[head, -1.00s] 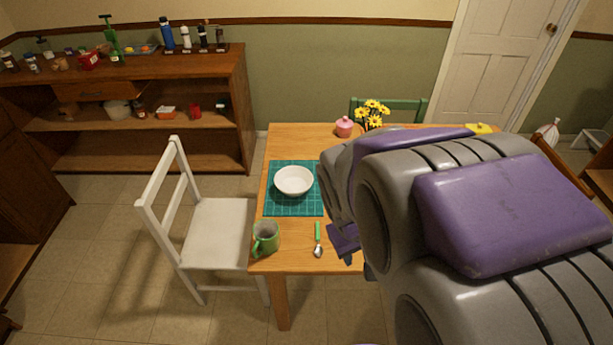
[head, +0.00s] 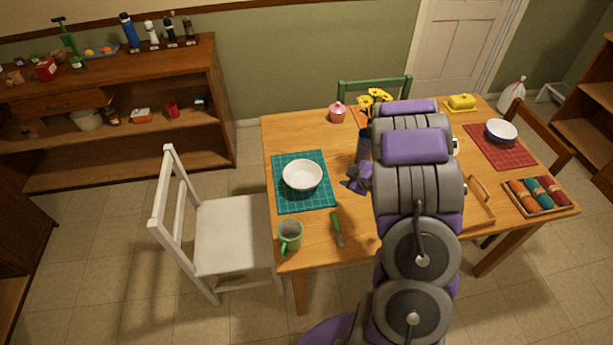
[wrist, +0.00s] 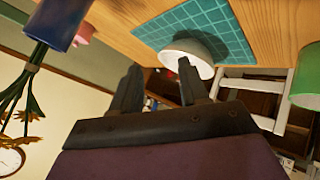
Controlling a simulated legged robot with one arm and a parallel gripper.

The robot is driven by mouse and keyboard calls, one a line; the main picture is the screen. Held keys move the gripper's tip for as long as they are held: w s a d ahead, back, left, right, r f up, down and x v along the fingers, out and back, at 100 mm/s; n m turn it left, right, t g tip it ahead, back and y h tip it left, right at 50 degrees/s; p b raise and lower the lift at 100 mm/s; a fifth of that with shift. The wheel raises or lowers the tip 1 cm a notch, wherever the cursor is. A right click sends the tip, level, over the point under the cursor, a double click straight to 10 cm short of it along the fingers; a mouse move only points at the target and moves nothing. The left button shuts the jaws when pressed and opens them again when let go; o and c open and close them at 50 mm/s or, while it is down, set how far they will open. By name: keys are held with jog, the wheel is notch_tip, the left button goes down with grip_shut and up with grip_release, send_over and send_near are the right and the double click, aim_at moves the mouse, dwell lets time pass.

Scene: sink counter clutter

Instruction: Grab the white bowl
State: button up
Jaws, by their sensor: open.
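The white bowl (head: 302,176) sits upright on a teal gridded placemat (head: 287,202) at the left side of the wooden table. My gripper (head: 358,180) is just right of the bowl in the head view, partly hidden behind my arm. In the wrist view the bowl (wrist: 190,52) lies beyond the fingertips of my gripper (wrist: 158,82). The jaws are open and empty, with the fingers apart. I see no contact with the bowl.
A green mug (head: 289,237) and a green-handled spoon (head: 337,229) lie in front of the placemat. Yellow flowers (head: 375,100) in a blue vase stand behind my gripper. A pink jar (head: 337,112) is at the back. A white chair (head: 232,233) stands at left.

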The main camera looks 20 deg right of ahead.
jog(key=s+a+f+n+t+y+p, duration=0.1)
jog(key=s+a+f+t+y, duration=0.15)
jog(key=a+y, duration=0.4)
send_near(294, 187)
jog(key=shift+w+a+f+n+t+h+b, duration=0.2)
jog(key=shift+w+a+n+t+h+b, duration=0.15)
jog(key=shift+w+a, duration=0.6)
jog(key=w, duration=0.1)
jog(key=w+f, duration=0.1)
jog(key=shift+w+f, duration=0.15)
jog(key=shift+w, duration=0.25)
jog(key=shift+w+d+f, duration=0.2)
jog(key=shift+w+d, duration=0.05)
jog(key=shift+d, duration=0.3)
jog(key=w+a, duration=0.1)
jog(key=w+a+f+b, duration=0.1)
jog(key=a, duration=0.1)
jog(key=w+a+f, duration=0.1)
jog(key=shift+w+a+b, duration=0.25)
jog(key=shift+w+b, duration=0.05)
jog(key=shift+w, duration=0.2)
jog(key=shift+d, duration=0.7)
jog(key=shift+c, duration=0.2)
jog(key=shift+d, duration=0.25)
jog(key=shift+c, duration=0.7)
jog(key=shift+d+f, duration=0.1)
jog(key=shift+c, duration=1.5)
jog(key=shift+a, duration=0.85)
grip_shut()
jog(key=shift+d, duration=0.6)
